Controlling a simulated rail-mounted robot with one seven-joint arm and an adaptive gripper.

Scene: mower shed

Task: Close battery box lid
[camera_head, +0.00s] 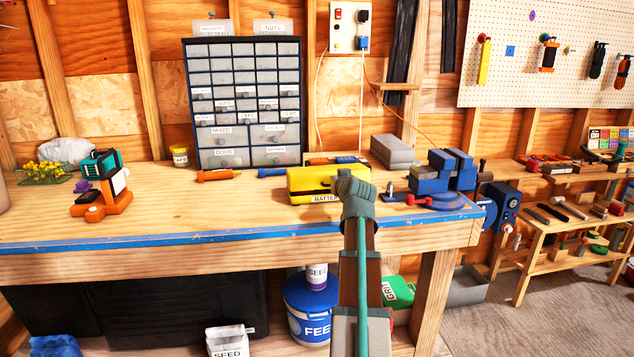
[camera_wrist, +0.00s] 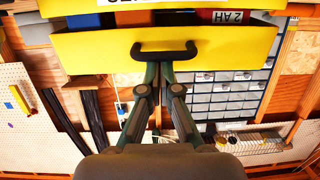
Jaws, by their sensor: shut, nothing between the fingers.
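The yellow battery box (camera_head: 300,186) sits on the workbench, its front label partly covered by my gripper (camera_head: 352,183). In the wrist view, which looks upside down, the yellow lid (camera_wrist: 90,52) with its black handle (camera_wrist: 165,52) stands apart from the box front (camera_wrist: 200,5). Red and blue contents (camera_wrist: 228,17) show in the gap, so the lid is partly open. My gripper (camera_wrist: 160,68) is shut and empty, its fingertips right at the handle. I cannot tell whether they touch it.
The workbench (camera_head: 150,225) has free room left of the box. A drawer cabinet (camera_head: 245,100) stands behind, with screwdrivers (camera_head: 220,174) before it. A blue vise (camera_head: 440,180) and a grey box (camera_head: 392,151) are to the right. An orange-and-teal tool (camera_head: 100,185) stands at left.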

